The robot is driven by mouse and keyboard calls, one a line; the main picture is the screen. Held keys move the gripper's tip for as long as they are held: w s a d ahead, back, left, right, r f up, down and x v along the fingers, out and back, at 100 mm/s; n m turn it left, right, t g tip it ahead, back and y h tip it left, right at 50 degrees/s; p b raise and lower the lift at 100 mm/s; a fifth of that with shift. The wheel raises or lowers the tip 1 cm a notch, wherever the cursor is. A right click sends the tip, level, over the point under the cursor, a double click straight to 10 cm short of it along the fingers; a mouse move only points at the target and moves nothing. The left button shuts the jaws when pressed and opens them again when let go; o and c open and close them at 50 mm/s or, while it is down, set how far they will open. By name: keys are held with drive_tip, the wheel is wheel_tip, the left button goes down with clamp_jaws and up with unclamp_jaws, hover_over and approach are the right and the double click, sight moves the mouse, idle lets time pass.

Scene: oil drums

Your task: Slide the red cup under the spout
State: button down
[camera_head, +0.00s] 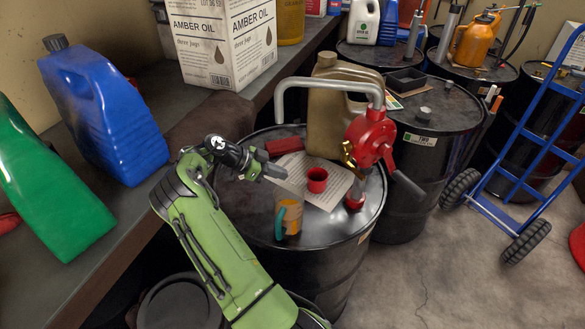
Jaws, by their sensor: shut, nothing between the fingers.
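The red cup (317,181) stands upright on a printed paper sheet (325,202) on top of a black oil drum (250,225). A red hand pump (370,142) rises from the drum to the right of the cup. Its grey pipe runs left, and the spout (280,112) bends down at the far left end, behind and left of the cup in the picture. My gripper (277,173) is shut and empty, pointing right, left of the cup with a small gap between them. Its height above the drum top is hard to tell.
An orange mug with a teal handle (289,222) stands in front of the cup. A red block (285,146) lies behind my gripper, and a tan jug (335,115) stands behind the cup. The pump's crank handle (405,184) sticks out to the right.

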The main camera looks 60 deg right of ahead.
sight(319, 170)
drive_tip(key=s+d, duration=0.2)
drive_tip(key=s, duration=0.1)
drive_tip(key=s+d, duration=0.6)
drive_tip(key=shift+s+d+r, duration=0.1)
drive_tip(key=shift+s+d, duration=0.05)
drive_tip(key=shift+s, duration=0.15)
drive_tip(key=shift+f, duration=0.65)
drive_tip(key=shift+f+b, duration=0.25)
drive_tip(key=shift+b, duration=0.2)
drive_tip(key=w+a, duration=0.2)
drive_tip(key=w, duration=0.1)
drive_tip(key=shift+w+a+b, duration=0.1)
drive_tip(key=shift+a+b, duration=0.2)
drive_tip(key=shift+b, duration=0.1)
drive_tip(key=shift+a, duration=0.1)
